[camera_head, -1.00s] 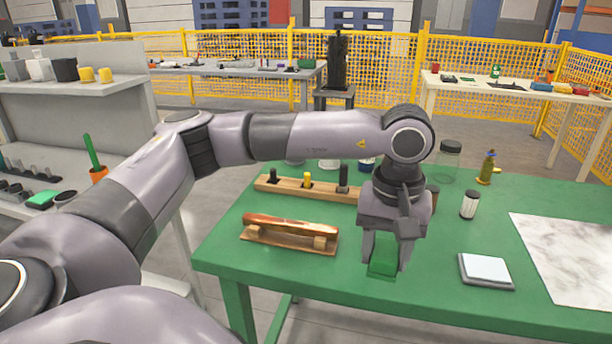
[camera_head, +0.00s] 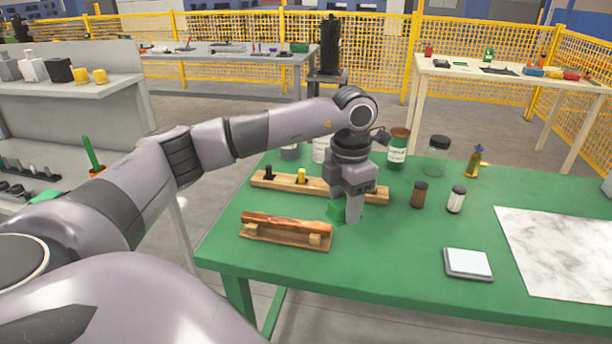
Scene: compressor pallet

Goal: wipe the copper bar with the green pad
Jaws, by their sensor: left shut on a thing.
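The copper bar (camera_head: 290,222) lies on a wooden stand (camera_head: 285,238) near the front left of the green table. Its surface is reddish-brown and looks uneven in colour. My left gripper (camera_head: 345,214) is to the right of the bar and a little behind its right end, pointing down. It is shut on the green pad (camera_head: 336,211), which shows at its left finger and is partly hidden by the gripper. The pad is apart from the bar. My right gripper is not in view.
A wooden rack (camera_head: 268,183) with small tools stands behind the bar, partly behind my gripper. Jars and small bottles (camera_head: 419,194) stand at the back and right. A grey scale-like square (camera_head: 467,264) and a marble slab (camera_head: 560,255) lie to the right. The front middle of the green table (camera_head: 390,270) is clear.

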